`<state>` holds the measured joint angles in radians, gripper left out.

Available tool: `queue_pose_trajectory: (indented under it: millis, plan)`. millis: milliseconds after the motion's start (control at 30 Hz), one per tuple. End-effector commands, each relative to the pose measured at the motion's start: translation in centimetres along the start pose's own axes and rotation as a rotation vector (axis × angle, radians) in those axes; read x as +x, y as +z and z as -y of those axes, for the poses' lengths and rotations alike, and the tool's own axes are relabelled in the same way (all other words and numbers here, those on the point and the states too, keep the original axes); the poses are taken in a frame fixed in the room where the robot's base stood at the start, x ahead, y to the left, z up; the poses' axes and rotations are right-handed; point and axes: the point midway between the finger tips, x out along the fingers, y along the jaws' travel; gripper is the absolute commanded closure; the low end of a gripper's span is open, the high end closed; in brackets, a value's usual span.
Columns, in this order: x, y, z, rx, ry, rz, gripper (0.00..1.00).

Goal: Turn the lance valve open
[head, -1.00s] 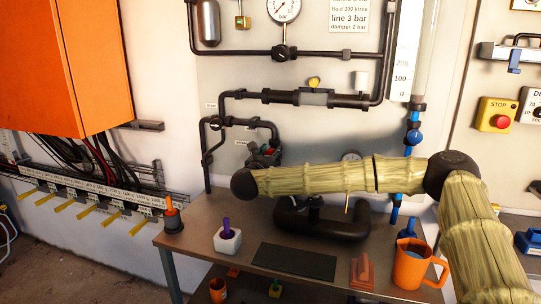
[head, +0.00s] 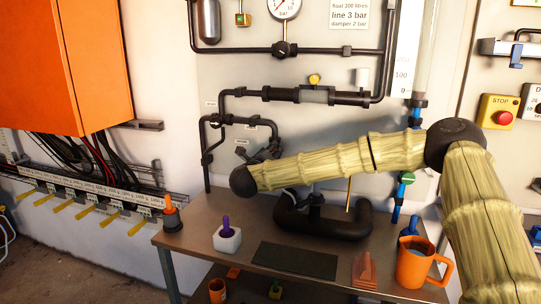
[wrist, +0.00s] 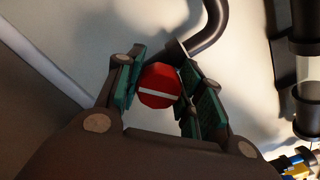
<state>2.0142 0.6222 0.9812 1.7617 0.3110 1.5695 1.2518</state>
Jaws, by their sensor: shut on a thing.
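A red round knob (wrist: 157,80) with a white bar across its face sits between the green pads of my gripper (wrist: 161,88) in the wrist view. The bar lies nearly level, tilted slightly down to the right. My gripper is shut on this knob. In the head view my gripper (head: 266,153) is small and dark at the pipework above the back left of the bench, and the red knob cannot be made out there. I see no readable label that names the lance valve.
My arm crosses above the bench (head: 208,212). The bench holds a thick black bent pipe (head: 345,228), a white block (head: 227,242), a dark mat (head: 295,262) and an orange mug (head: 412,265). A dark curved pipe (wrist: 208,32) passes close beyond the fingertips in the wrist view.

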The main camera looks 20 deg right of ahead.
Motion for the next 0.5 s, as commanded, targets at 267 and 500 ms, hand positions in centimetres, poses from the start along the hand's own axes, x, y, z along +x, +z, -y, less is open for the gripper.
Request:
queue_pose_trajectory:
  millis: [267, 500]
  plan:
    - [-0.05, 0.16, -0.05, -0.264, -0.002, 0.002, 0.87]
    - [-0.06, 0.16, -0.14, -0.491, -0.002, 0.002, 0.87]
